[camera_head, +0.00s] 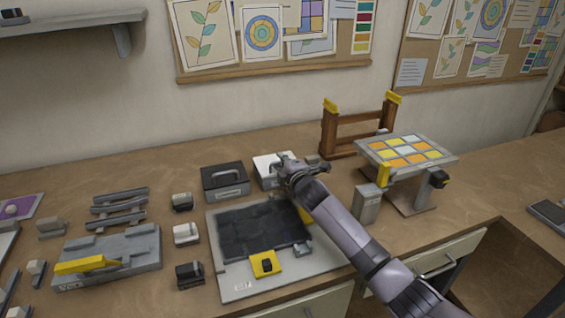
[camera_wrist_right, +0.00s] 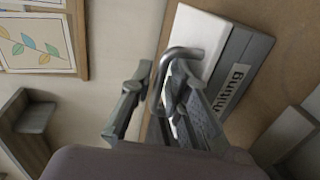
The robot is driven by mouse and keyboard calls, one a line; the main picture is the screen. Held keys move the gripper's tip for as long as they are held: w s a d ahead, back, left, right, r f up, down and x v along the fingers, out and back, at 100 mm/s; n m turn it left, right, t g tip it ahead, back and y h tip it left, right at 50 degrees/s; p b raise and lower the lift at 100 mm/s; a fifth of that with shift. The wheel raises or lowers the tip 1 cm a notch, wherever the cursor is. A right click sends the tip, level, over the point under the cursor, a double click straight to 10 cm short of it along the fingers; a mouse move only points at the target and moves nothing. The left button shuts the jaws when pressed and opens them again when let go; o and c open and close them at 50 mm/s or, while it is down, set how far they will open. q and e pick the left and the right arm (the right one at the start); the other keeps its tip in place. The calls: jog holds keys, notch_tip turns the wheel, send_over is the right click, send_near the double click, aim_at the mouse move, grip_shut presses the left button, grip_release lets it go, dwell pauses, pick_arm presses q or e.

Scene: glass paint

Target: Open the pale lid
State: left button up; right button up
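The pale lid (camera_head: 264,161) sits on a small grey box (camera_head: 269,182) at the back of the bench, beside the dark-lidded box. In the right wrist view the white lid (camera_wrist_right: 207,32) carries a grey metal loop handle (camera_wrist_right: 163,68), and the box side has a label (camera_wrist_right: 231,89) ending in "hiting". My right gripper (camera_head: 287,165) is at the lid, partly covering it. In the wrist view its fingers (camera_wrist_right: 160,75) are apart, with the handle's bar between their tips; firm contact is not clear. The lid appears seated on its box. My left gripper is not in view.
A dark-lidded box (camera_head: 225,180) stands just left. A grey board with a dark panel (camera_head: 235,285) lies in front. A stand with coloured tiles (camera_head: 408,151) and a wooden rack (camera_head: 358,129) are to the right. Small blocks (camera_head: 186,233) stand left of the board.

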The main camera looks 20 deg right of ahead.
grip_shut()
dwell(0.5)
